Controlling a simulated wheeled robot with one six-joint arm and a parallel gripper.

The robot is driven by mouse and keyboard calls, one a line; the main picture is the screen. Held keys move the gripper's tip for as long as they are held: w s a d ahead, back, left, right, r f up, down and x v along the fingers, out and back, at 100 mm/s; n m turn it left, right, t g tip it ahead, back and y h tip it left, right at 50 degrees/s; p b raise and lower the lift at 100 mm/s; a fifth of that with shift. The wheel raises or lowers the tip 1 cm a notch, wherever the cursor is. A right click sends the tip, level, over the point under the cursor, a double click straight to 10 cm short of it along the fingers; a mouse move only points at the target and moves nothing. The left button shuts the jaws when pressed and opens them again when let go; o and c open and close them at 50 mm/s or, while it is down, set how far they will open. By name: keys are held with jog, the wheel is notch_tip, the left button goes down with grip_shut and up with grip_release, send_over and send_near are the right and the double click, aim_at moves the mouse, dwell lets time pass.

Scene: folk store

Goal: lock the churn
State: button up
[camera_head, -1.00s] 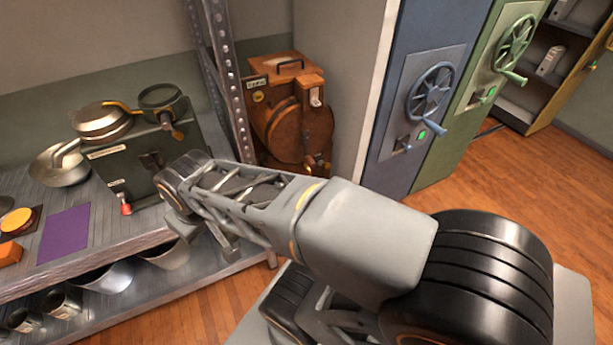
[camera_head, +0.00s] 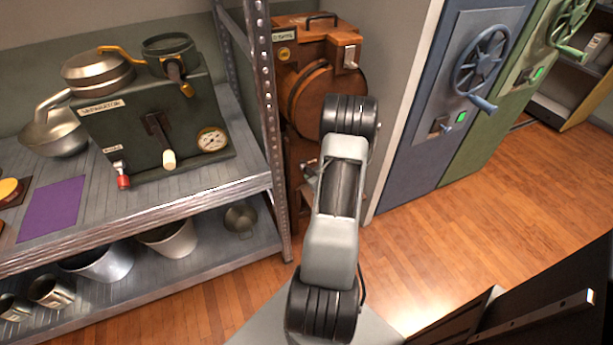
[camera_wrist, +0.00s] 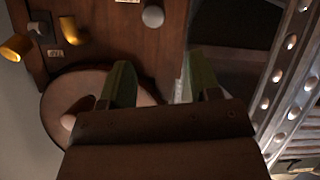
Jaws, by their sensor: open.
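The churn (camera_head: 305,62) is an orange-brown wooden cabinet with a round drum on its front, a dark handle on top and a pale latch-like piece (camera_head: 350,57) at the upper right. My arm hides part of its front and right side. In the wrist view its brown wooden panel (camera_wrist: 110,45) fills the upper left, with a round drum face (camera_wrist: 75,100), a grey round knob (camera_wrist: 153,16) and a yellow-orange knob (camera_wrist: 16,47). My gripper (camera_wrist: 162,82) is open, its green fingers apart in front of the churn with nothing seen between them. The head view hides the fingers.
A metal shelf (camera_head: 240,185) stands left of the churn, its post (camera_head: 268,110) close by; it also shows in the wrist view (camera_wrist: 290,80). A green machine (camera_head: 150,125) sits on it. Blue (camera_head: 425,160) and green lockers with handwheels stand right. Wooden floor (camera_head: 440,250) is clear in front.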

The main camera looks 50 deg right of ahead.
aim_at(310, 172)
jog(key=s+f+t+b, duration=0.3)
jog(key=s+f+t, duration=0.1)
jog(key=f+t, duration=0.2)
jog(key=shift+h, duration=0.4)
jog(key=x, duration=1.3)
jog(key=shift+d+r+b, duration=0.1)
jog(key=shift+d+b, duration=0.1)
jog(key=shift+b, duration=0.2)
jog(key=shift+c, duration=0.3)
grip_shut()
